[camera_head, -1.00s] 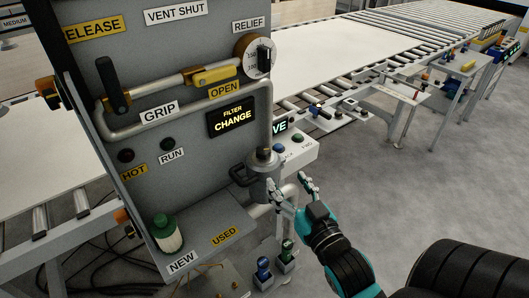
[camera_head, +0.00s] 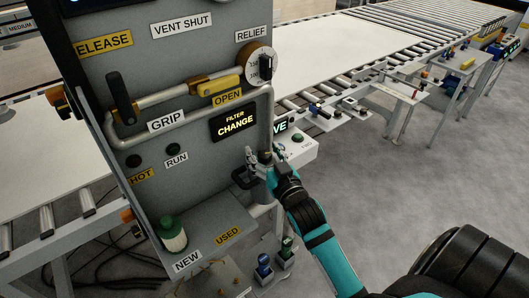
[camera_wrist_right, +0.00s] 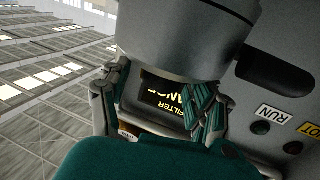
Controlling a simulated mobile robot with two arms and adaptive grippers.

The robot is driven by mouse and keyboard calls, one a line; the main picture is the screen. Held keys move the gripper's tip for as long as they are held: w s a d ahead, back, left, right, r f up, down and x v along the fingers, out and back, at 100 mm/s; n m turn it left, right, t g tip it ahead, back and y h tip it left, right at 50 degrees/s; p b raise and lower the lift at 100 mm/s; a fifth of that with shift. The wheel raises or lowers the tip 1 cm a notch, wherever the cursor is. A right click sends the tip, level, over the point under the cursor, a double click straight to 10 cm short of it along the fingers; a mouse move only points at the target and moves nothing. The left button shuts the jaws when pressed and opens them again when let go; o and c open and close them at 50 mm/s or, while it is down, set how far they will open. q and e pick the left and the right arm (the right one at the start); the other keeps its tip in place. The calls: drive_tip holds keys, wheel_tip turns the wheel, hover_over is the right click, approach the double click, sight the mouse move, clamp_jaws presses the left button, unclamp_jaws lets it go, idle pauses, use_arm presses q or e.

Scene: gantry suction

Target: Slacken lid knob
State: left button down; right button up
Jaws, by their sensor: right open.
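The grey filter housing (camera_head: 258,190) sits on the panel's lower right edge, below the lit FILTER CHANGE display (camera_head: 234,123). A black handle (camera_head: 244,178) sticks out on its left. My right gripper (camera_head: 260,158) is open at the top of the housing and hides the lid there. I cannot make out the lid knob separately. In the right wrist view, the right gripper's fingers (camera_wrist_right: 158,100) are spread either side of the upside-down display, close to the big grey cylinder (camera_wrist_right: 180,40); contact cannot be told. The black handle (camera_wrist_right: 272,72) is beside it. My left gripper is not in view.
A green-capped white bottle (camera_head: 172,234) stands on the panel's shelf (camera_head: 205,232) by the NEW and USED labels. A grey pipe (camera_head: 268,110) runs down beside the display. A conveyor (camera_head: 340,50) is behind; open floor (camera_head: 430,170) lies right.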

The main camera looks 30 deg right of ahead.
drive_tip(key=shift+c, duration=0.2)
drive_tip(key=shift+c, duration=1)
drive_tip(key=c, duration=1)
drive_tip(key=shift+n+y, duration=0.4)
drive_tip(key=shift+y, duration=0.2)
